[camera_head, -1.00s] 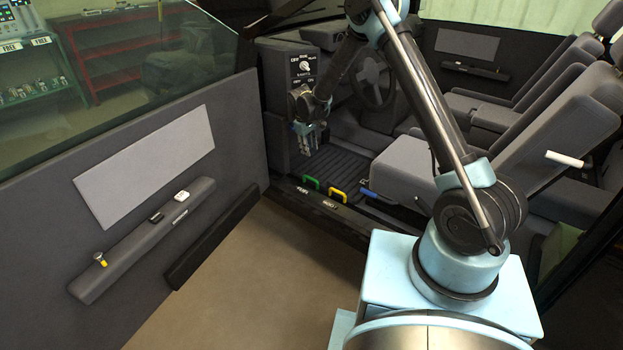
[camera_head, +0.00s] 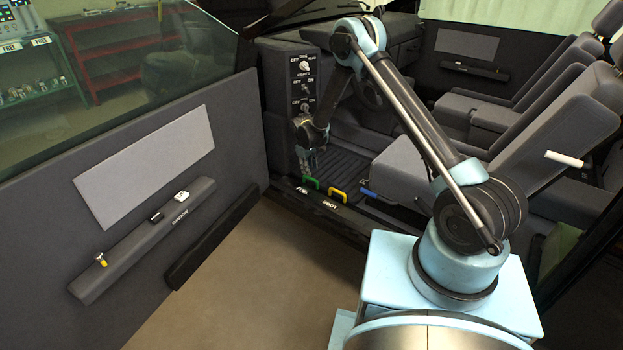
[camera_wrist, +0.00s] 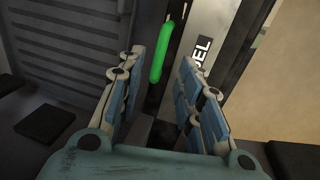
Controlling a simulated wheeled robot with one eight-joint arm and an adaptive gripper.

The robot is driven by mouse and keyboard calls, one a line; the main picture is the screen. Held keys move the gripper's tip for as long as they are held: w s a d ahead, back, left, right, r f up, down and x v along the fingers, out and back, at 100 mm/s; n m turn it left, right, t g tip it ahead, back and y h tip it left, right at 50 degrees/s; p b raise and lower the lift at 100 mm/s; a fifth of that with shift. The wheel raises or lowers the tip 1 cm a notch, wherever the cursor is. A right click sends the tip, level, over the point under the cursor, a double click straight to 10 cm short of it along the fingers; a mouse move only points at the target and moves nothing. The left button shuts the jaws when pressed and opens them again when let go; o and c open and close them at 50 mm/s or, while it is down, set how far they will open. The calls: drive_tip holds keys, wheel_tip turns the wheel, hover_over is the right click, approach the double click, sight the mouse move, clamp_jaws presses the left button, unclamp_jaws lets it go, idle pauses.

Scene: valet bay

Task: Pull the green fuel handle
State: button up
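The green fuel handle (camera_head: 310,182) sits low on the car's door sill, beside the FUEL label. In the wrist view the green handle (camera_wrist: 168,50) runs nearly upright between and beyond the fingertips. My gripper (camera_head: 311,168) is just above the handle in the head view. In the wrist view my gripper (camera_wrist: 162,75) is open, its fingers apart on either side of the handle's line. I see no contact with the handle.
A yellow handle (camera_head: 338,195) is to the right of the green one, near the BOOT label. A blue lever (camera_head: 369,193) is by the seat. A dashboard panel with switches (camera_head: 304,85) rises close behind my gripper. The open door (camera_head: 150,170) is at the left.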

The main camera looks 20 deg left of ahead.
sight(311, 179)
drive_tip(key=shift+w+d+f, duration=0.1)
drive_tip(key=shift+w+f, duration=0.1)
drive_tip(key=shift+f, duration=0.85)
drive_tip(key=shift+w+d+f, duration=0.1)
drive_tip(key=shift+w+f, duration=0.05)
drive_tip(key=shift+f, duration=0.85)
drive_tip(key=shift+w+d+f, duration=0.1)
drive_tip(key=shift+w+f, duration=0.1)
drive_tip(key=shift+f, duration=0.85)
clamp_jaws()
